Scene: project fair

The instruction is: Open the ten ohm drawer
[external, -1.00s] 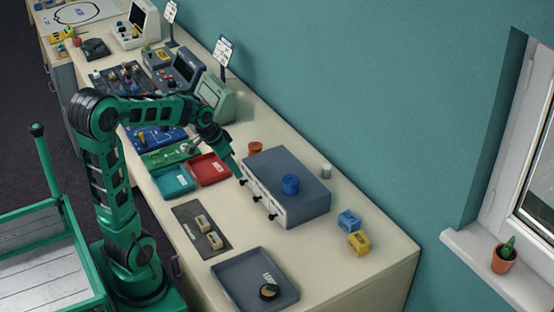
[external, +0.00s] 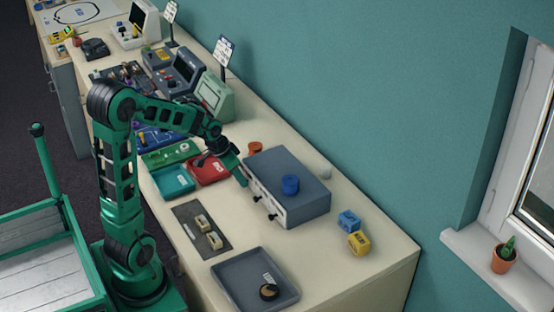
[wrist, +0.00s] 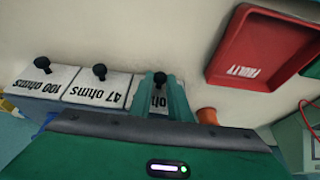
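The grey drawer cabinet (external: 305,190) stands on the bench with its drawers shut. In the wrist view, the drawers marked 100 ohms (wrist: 42,82) and 47 ohms (wrist: 97,89) have black knobs. A third drawer (wrist: 136,86) beside them is mostly covered by my fingers, and its label cannot be read. My gripper (external: 242,181) is at this end drawer, the farthest along the front in the external view. In the wrist view, my gripper's fingers (wrist: 160,82) stand either side of its black knob (wrist: 160,77). Whether they press on it cannot be told.
The red FAULTY tray (wrist: 262,46) and teal tray (external: 172,181) lie near my gripper. The bench before the drawers holds a dark mat (external: 190,212) and grey tray (external: 229,271).

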